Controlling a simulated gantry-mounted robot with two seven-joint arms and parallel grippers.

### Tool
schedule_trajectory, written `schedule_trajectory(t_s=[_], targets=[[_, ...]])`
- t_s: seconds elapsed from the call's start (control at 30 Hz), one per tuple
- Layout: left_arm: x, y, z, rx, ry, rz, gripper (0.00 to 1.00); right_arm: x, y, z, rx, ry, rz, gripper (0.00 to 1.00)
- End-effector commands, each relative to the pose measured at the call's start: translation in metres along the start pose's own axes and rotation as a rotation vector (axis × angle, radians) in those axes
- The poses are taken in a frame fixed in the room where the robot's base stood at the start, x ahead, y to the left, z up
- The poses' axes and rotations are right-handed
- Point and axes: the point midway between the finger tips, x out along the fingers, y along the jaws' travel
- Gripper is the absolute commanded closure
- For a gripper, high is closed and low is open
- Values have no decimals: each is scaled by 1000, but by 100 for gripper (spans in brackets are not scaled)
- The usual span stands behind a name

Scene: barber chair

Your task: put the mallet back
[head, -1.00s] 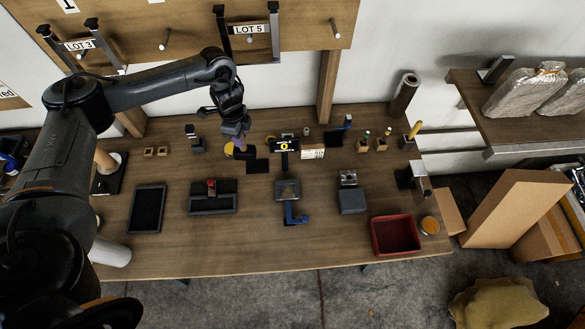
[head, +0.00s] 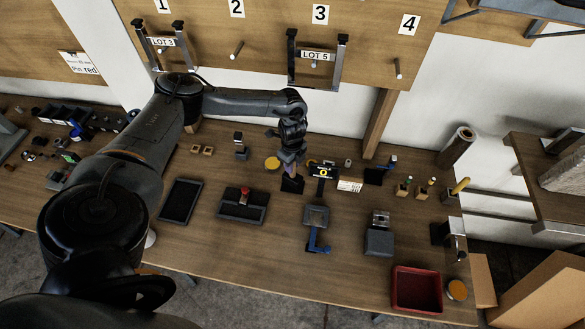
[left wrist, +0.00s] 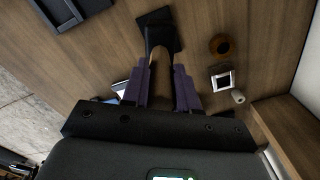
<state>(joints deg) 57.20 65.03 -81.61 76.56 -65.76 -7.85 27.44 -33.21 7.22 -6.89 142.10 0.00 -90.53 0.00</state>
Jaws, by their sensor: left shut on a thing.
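My left gripper (head: 289,163) points down over the back middle of the workbench. In the left wrist view its two purple fingers (left wrist: 161,88) are closed around a brownish handle. The handle belongs to the mallet (left wrist: 160,38), whose dark head lies beyond the fingertips. The head overlaps a flat black square pad (left wrist: 155,17). This pad shows in the head view (head: 292,185) just below the gripper. The mallet is hard to make out in the head view. I cannot tell whether its head touches the pad. My right gripper is out of view.
A device with a yellow ring on its screen (head: 322,172) stands close to the right of the gripper. A round yellow-topped item (head: 272,163) is close on its left. A black tray (head: 181,201) and a red bin (head: 417,290) stand further forward.

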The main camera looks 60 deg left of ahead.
Motion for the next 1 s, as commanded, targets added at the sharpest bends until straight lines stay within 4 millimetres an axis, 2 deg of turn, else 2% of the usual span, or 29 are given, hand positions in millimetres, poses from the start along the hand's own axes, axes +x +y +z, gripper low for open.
schedule_trajectory(t_s=[0.2,0.63,0.67,0.8,1.0], targets=[[24,0,0,1,-1,1,100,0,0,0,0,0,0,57],[30,0,0,0,0,0,100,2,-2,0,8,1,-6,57],[30,0,0,0,0,1,69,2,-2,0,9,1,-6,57],[29,0,0,0,0,1,47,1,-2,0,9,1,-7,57],[29,0,0,0,0,1,46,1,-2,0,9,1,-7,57]])
